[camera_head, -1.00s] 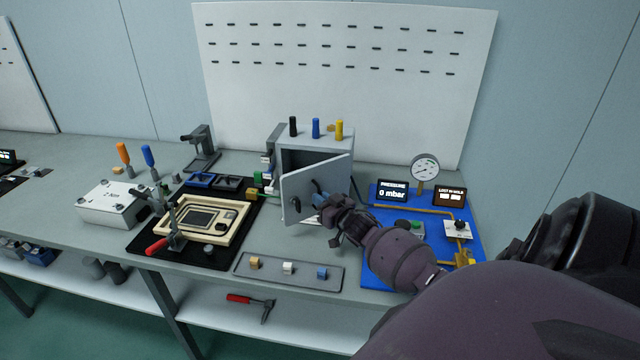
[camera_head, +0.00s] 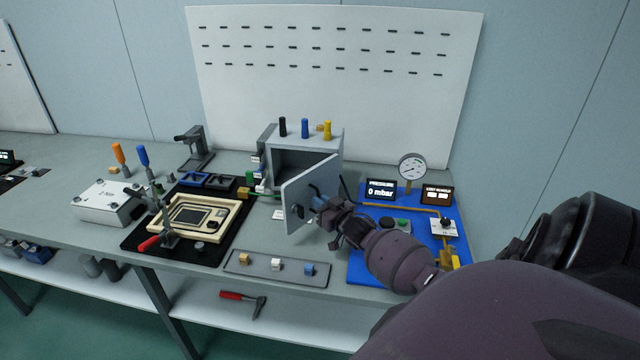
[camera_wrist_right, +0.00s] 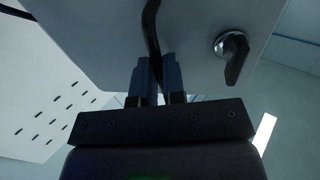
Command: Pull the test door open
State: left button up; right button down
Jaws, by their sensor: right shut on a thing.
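The grey test door (camera_head: 302,198) stands swung out from the front of a grey box (camera_head: 308,142), whose dark interior shows behind it. My right gripper (camera_head: 322,203) is at the door's outer face. In the right wrist view its two blue-grey fingers (camera_wrist_right: 158,80) are shut on a dark curved door handle (camera_wrist_right: 151,30). A black latch lever on a round metal base (camera_wrist_right: 233,50) sits beside the handle on the same door face (camera_wrist_right: 100,35). The fingertips hide part of the handle. My left gripper is not in view.
A blue panel with a pressure gauge (camera_head: 412,167) lies right of the door, under my right arm. A grey tray (camera_head: 234,267) with small blocks lies in front. A black mat (camera_head: 132,243) with a clamped fixture is to the left.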

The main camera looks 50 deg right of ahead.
jog(key=c, duration=1.5)
grip_release()
jog(key=shift+d+r, duration=0.15)
jog(key=shift+d, duration=0.45)
jog(key=shift+c, duration=0.2)
jog(key=o, duration=0.3)
jog(key=shift+d, duration=0.2)
jog(key=shift+o, duration=0.2)
jog(key=shift+a, duration=0.15)
jog(key=shift+a, duration=0.1)
jog(key=s+a, duration=0.1)
jog(key=s, duration=0.9)
jog(key=shift+s+a, duration=0.25)
jog(key=shift+s, duration=0.15)
jog(key=shift+c, duration=0.3)
